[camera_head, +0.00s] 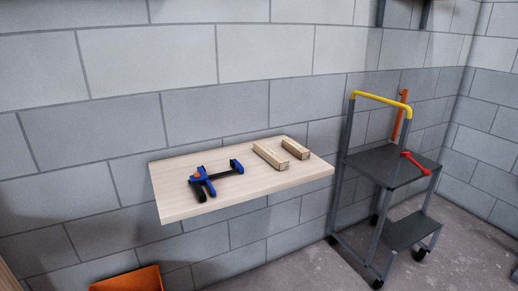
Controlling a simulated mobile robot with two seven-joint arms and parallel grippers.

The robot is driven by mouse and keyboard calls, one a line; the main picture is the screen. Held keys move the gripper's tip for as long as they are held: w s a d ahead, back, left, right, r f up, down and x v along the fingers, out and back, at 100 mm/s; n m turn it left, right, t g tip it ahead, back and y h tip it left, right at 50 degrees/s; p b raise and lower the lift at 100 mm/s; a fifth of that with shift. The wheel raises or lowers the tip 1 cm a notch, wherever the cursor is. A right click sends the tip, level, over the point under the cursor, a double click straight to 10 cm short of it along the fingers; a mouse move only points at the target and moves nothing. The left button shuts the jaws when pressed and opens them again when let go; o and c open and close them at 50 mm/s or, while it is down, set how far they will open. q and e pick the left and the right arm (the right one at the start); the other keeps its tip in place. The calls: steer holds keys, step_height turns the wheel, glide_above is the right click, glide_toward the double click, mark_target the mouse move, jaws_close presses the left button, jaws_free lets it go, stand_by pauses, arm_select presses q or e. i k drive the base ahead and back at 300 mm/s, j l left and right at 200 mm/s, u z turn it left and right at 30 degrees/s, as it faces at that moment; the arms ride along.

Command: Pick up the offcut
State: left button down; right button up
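Two short pieces of pale wood lie side by side on a wooden wall shelf (235,197), toward its right end. The left wooden piece (269,156) looks longer, and the right wooden piece (296,149) looks shorter and lies close to the right back part of the shelf. A narrow gap separates them. I cannot tell for sure which one is the offcut. Neither of my grippers is in view.
A blue and black clamp (215,178) lies on the shelf, left of the wood. A grey trolley (385,166) with a yellow handle stands at right, with a red tool (416,163) on top. An orange bin (127,281) is below the shelf.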

mark_target(277, 161)
steer(key=i+l+u, duration=0.45)
steer(key=i+l, duration=0.25)
steer(key=l, duration=0.1)
